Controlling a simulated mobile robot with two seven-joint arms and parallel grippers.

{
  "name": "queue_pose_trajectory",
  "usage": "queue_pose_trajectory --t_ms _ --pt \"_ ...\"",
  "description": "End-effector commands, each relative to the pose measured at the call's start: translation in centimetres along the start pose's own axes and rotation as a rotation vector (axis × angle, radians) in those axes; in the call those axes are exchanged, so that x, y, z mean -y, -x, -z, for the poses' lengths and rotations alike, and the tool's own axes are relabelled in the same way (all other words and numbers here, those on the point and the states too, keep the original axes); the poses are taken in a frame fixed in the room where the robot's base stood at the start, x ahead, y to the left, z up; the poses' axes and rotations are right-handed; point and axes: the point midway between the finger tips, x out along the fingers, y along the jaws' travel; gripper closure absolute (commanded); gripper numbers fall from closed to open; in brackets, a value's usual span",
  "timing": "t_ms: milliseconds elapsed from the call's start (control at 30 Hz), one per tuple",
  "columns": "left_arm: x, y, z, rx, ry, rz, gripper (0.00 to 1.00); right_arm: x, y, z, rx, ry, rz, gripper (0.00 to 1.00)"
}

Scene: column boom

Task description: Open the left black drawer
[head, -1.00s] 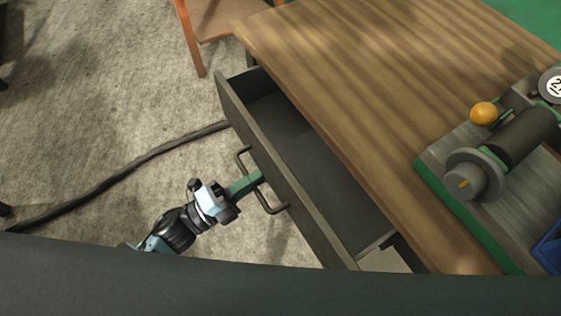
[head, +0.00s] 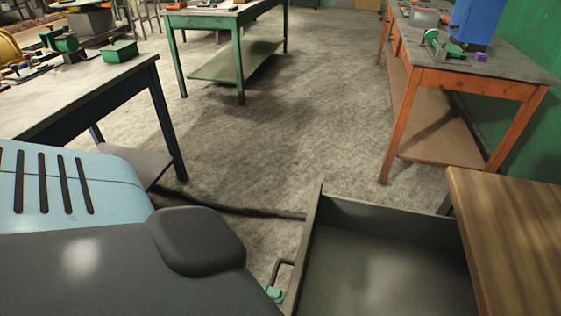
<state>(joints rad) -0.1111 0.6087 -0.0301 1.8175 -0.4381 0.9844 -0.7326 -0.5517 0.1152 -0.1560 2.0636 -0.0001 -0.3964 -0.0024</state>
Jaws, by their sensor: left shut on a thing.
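The black drawer (head: 385,270) is pulled well out from under the wooden tabletop (head: 515,235), and its empty inside shows. Its dark bar handle (head: 280,268) sticks out from the front panel on the left side, only partly in view. My left gripper (head: 274,293) shows just as green fingertips at the handle, shut on it. The rest of this gripper is hidden behind my own dark and blue parts in the foreground. My right gripper is not in view.
A dark cable (head: 235,210) lies on the floor. Bare floor is clear between the tables.

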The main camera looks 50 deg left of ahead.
Motion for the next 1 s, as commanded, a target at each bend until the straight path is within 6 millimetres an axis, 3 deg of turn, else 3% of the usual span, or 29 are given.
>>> queue_pose_trajectory --t_ms 300,333,433,767,1000 --pt "0.0 0.0 -0.1 0.001 0.0 0.001 1.0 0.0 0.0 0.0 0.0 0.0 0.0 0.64" --pt "0.0 0.0 -0.1 0.001 0.0 0.001 0.85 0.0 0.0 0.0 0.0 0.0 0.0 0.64" --pt "0.0 0.0 -0.1 0.001 0.0 0.001 0.74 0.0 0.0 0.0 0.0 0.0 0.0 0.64" --pt "-0.1 0.4 0.0 0.001 0.001 -0.001 0.74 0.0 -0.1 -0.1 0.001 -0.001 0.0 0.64" --pt "-0.2 3.9 0.0 0.003 0.003 -0.005 0.74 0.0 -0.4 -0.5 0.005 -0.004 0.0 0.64"
